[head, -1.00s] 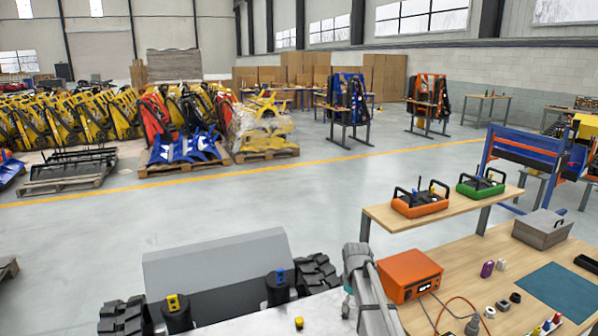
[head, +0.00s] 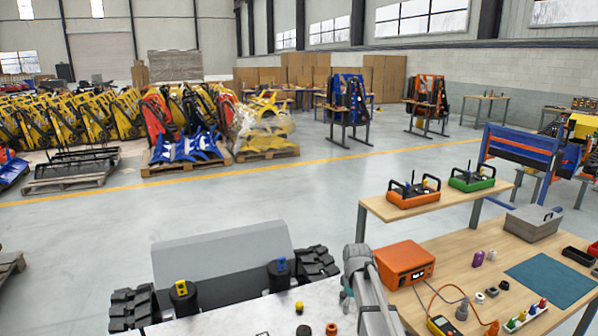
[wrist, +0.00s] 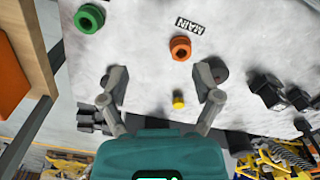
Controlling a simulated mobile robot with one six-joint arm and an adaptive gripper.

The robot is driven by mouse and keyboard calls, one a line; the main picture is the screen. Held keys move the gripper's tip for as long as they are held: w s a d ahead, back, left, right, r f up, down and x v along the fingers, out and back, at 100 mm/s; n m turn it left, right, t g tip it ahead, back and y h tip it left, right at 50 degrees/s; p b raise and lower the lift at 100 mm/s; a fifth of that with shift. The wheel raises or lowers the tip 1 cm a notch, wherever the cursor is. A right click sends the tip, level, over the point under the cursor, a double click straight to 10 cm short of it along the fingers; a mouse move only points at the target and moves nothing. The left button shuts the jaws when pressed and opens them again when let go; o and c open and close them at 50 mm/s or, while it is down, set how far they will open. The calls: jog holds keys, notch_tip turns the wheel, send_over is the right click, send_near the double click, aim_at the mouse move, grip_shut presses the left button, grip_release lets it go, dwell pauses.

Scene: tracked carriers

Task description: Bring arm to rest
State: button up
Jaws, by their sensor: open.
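My gripper (wrist: 163,85) is open and empty in the wrist view, its two fingers spread wide over a pale plate (wrist: 135,50). A small yellow knob (wrist: 178,100) is seen between the fingers, beyond their tips; I cannot tell the gap. An orange ring-like part (wrist: 180,48), a green one (wrist: 89,18) and a label reading MAIN (wrist: 189,26) are on the plate. In the head view my arm stands at the bottom centre, and its links hide most of the gripper. The plate (head: 225,326) also shows there, on the tracked carrier (head: 222,250).
A wooden bench (head: 455,247) is right of my arm, with an orange box (head: 404,262) close beside the arm. A raised shelf (head: 440,203) holds orange and green remote controllers. A multimeter (head: 441,325) and small parts lie on the bench. Open floor (head: 290,200) is beyond the carrier.

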jog(key=s+f+m+b, duration=0.2)
jog(key=s+m, duration=0.7)
jog(key=s, duration=1.1)
jog(key=shift+s+d, duration=0.15)
jog(key=shift+s, duration=0.05)
